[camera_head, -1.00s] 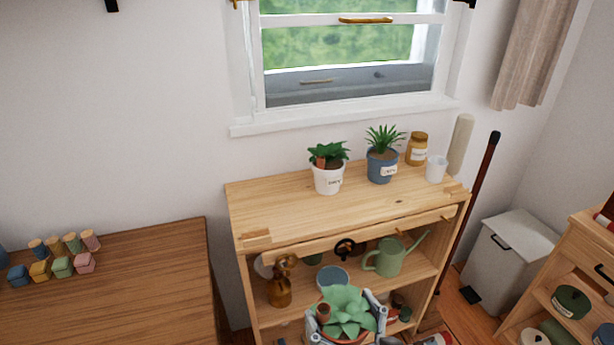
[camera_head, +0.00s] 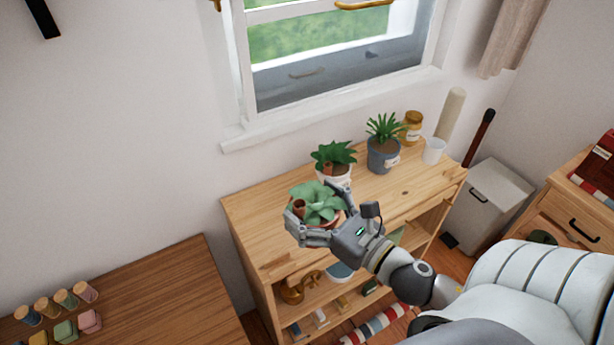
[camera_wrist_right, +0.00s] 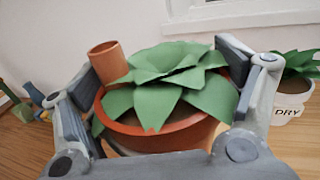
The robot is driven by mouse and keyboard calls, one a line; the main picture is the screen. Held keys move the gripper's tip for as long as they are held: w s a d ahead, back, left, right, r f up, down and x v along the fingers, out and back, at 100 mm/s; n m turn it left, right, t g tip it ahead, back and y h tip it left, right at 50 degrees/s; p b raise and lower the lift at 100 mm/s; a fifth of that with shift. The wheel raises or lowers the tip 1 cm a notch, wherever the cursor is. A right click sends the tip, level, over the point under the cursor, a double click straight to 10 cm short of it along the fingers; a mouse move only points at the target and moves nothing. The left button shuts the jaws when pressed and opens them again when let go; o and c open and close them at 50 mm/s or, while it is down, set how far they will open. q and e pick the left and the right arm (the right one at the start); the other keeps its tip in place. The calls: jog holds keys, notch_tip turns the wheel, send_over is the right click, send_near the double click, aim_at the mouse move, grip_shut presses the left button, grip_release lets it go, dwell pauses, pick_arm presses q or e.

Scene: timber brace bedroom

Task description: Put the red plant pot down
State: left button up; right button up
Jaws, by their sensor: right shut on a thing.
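The red plant pot (camera_head: 339,221) holds a broad-leaved green plant and a small terracotta cup-like piece. My right gripper (camera_head: 318,208) is shut on it, one finger on each side. In the right wrist view the pot's red-orange rim (camera_wrist_right: 165,138) shows between the two fingers, upright or nearly so. The pot is over the left part of the wooden shelf unit's top (camera_head: 258,205), in front of the white pot. I cannot tell whether its base touches the wood; the gripper hides it. My left gripper is not in view.
A white pot (camera_head: 336,179) with a plant stands close behind; its label reads DRY in the right wrist view (camera_wrist_right: 288,104). A blue-grey pot (camera_head: 383,160), amber jar (camera_head: 411,128) and white cup (camera_head: 433,151) stand farther right. The top's left end is clear.

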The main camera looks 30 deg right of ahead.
jog(key=shift+w+a+f+p, duration=0.15)
jog(key=shift+w+f+p, duration=0.45)
jog(key=shift+w+f, duration=5.6)
jog(key=shift+w+r, duration=0.1)
jog(key=shift+r, duration=0.05)
jog(key=o, duration=1.5)
jog(key=shift+f, duration=0.25)
jog(key=shift+c, duration=0.2)
jog(key=shift+r, duration=0.15)
